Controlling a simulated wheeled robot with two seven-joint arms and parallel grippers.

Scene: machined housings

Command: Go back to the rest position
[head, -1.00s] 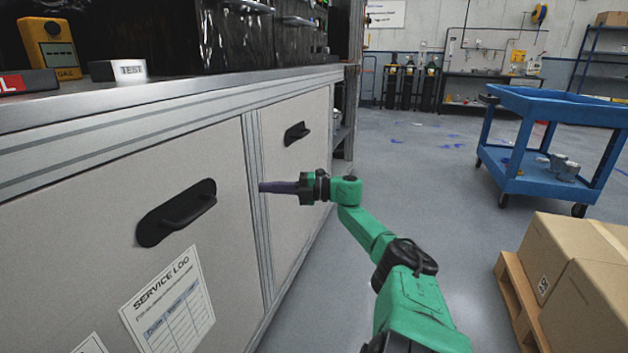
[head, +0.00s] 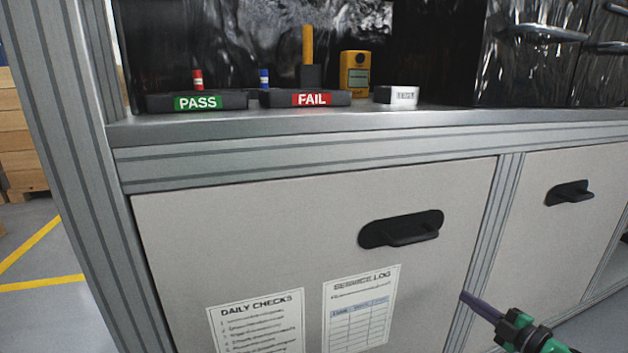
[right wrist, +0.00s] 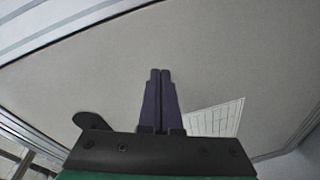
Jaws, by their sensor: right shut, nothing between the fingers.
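My right gripper (head: 480,307) shows at the lower right of the head view, in front of the cabinet's lower panels. Its dark fingers are together and hold nothing. In the right wrist view the two fingers (right wrist: 160,100) lie side by side, pointing at a plain cabinet panel (right wrist: 100,75). A gap to the panel cannot be judged. My left gripper is in neither view.
The bench (head: 300,168) holds a PASS tray (head: 150,103), a FAIL tray (head: 350,98), a yellow gas meter (head: 355,72) and a TEST block (head: 397,95). A black handle (head: 400,230) sticks out of the panel. Floor (head: 40,310) is clear at the left.

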